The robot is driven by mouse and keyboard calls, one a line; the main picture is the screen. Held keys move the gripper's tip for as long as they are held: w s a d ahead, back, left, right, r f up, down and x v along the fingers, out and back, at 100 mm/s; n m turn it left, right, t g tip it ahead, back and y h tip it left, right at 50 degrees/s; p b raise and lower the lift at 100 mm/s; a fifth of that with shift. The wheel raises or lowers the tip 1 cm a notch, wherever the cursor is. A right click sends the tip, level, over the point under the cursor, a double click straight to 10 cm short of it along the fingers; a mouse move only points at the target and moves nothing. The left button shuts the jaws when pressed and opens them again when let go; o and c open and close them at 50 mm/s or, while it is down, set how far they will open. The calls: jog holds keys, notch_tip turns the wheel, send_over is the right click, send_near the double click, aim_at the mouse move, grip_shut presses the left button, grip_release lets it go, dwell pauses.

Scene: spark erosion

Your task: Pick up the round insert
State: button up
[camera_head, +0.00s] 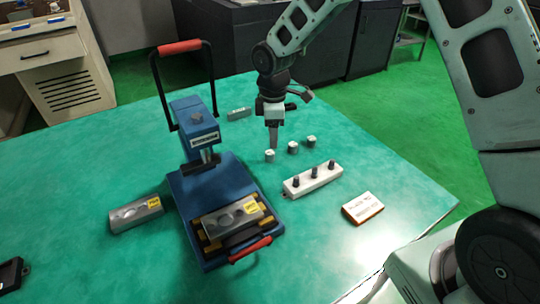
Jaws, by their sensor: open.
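Three small grey cylindrical pieces stand in a row on the green table: a left one (269,156), a middle one (293,147) and a right one (311,141). They are too small to tell which is the round insert. My gripper (272,146) points down just above or behind the left piece, its fingertips close to it in the picture. Whether they touch it I cannot tell. The gripper is open, with nothing visibly held.
A blue press (205,190) with red-tipped handles stands left of the pieces. Metal blocks lie at the left (136,214) and back (239,114).

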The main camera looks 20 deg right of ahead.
aim_at(270, 152)
jog(key=f, duration=0.4)
jog(key=f+p, duration=0.1)
jog(key=f, duration=0.2)
jog(key=shift+w+a+f, duration=0.1)
jog(key=shift+w+a, duration=0.15)
jog(key=shift+w, duration=0.15)
grip_shut()
